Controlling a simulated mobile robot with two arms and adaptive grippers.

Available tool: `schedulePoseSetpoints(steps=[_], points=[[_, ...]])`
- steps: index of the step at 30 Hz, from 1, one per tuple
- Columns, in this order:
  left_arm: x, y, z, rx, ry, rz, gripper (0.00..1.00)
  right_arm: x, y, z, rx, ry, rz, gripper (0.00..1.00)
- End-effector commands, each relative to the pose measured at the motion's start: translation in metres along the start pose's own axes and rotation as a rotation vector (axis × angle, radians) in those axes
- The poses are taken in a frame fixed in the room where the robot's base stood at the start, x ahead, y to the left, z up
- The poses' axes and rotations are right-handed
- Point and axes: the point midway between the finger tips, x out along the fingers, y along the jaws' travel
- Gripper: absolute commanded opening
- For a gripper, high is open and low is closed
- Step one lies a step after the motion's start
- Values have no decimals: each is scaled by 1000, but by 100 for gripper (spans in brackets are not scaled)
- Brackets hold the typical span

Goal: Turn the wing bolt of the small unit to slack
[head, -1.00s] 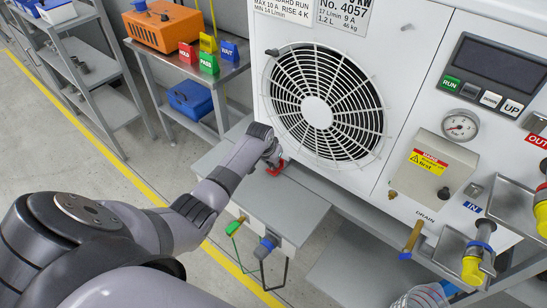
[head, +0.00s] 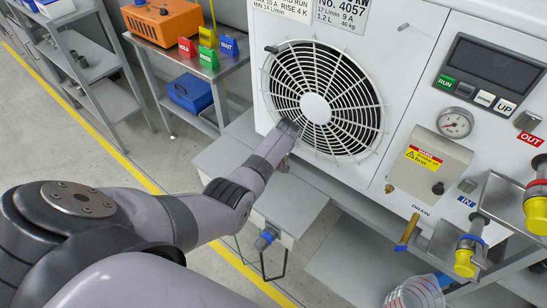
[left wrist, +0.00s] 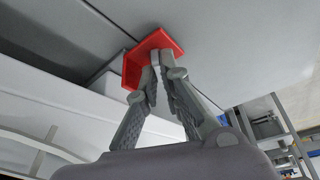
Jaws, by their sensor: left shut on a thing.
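The small unit (head: 292,205) is a low grey box in front of the large white cabinet in the head view. My left arm reaches over it, and its wrist hides the gripper and wing bolt there. In the left wrist view my left gripper (left wrist: 157,64) has its fingertips together on a small pale grey piece, apparently the wing bolt (left wrist: 155,57). A red angular bracket-like part (left wrist: 136,70) surrounds this piece against a grey surface. The bolt's exact angle cannot be told. My right gripper is not in view.
The white cabinet (head: 403,95) with its fan grille (head: 315,107) stands close behind my left wrist. A blue-ended fitting (head: 265,240) sticks out of the small unit's front. A brass drain tap (head: 406,235) is at right. Open floor (head: 205,270) lies at front left.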

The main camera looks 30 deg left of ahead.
Motion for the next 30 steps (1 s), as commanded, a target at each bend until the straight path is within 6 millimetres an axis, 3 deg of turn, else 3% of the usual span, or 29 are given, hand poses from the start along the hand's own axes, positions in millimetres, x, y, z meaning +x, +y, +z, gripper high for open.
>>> schedulePoseSetpoints(steps=[10,27,28,30], points=[[0,1,0,-142,2,-56,0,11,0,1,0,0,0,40],[0,1,-1,-170,1,-68,0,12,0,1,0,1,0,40],[0,1,-1,-170,1,-68,8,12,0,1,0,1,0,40],[0,1,-1,-170,1,-68,13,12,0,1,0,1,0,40]])
